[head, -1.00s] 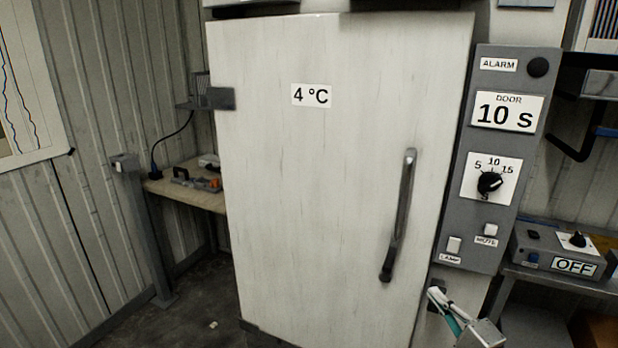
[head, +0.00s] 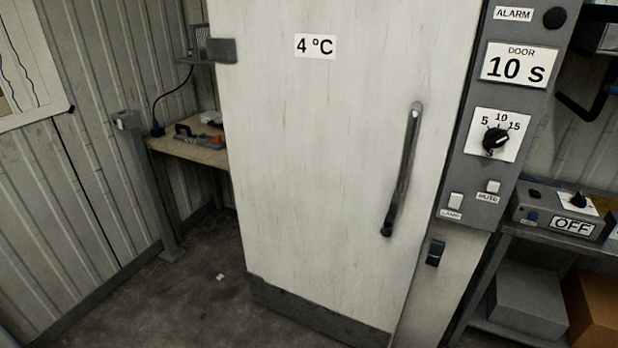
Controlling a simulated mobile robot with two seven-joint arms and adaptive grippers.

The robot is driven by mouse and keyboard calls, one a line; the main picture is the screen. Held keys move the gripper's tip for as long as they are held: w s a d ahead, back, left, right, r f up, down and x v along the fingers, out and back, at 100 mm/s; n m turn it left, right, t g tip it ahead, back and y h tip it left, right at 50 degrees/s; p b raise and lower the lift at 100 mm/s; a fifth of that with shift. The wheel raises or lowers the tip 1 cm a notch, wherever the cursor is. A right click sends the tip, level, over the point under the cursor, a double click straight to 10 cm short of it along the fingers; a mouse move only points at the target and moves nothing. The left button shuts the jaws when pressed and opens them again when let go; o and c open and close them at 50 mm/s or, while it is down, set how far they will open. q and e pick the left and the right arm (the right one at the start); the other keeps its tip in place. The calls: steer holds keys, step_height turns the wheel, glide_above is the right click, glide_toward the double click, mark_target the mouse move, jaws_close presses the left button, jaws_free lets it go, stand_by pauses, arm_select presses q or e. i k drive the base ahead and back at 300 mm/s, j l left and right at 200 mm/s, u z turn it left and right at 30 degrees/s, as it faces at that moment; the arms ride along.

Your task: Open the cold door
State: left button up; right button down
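The cold door (head: 320,170) is a tall white panel with a "4 °C" label (head: 315,46), and it looks shut. Its long dark handle (head: 403,170) runs up and down near the right edge. A hinge (head: 222,50) shows at the upper left edge. Neither of my grippers is in the head view, and nothing touches the handle.
A grey control panel (head: 468,180) right of the door has a "DOOR 10 s" sign (head: 516,65), a dial (head: 496,139) and switches. A small black fitting (head: 436,253) sits below it. A bench (head: 188,152) stands left, a shelf with boxes right. The floor (head: 190,290) ahead-left is mostly clear.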

mark_target(328, 107)
steer(key=i+l+z, duration=0.1)
steer(key=l+z, duration=0.15)
steer(key=l, duration=0.2)
steer(key=i+l+z, duration=0.25)
steer(key=l, duration=0.2)
steer(key=i+l+z, duration=0.1)
steer(key=l+z, duration=0.2)
steer(key=l, duration=0.15)
steer(key=i+l+z, duration=0.25)
steer(key=k+l+u, duration=0.15)
steer(key=k+l, duration=0.05)
steer(key=k, duration=0.05)
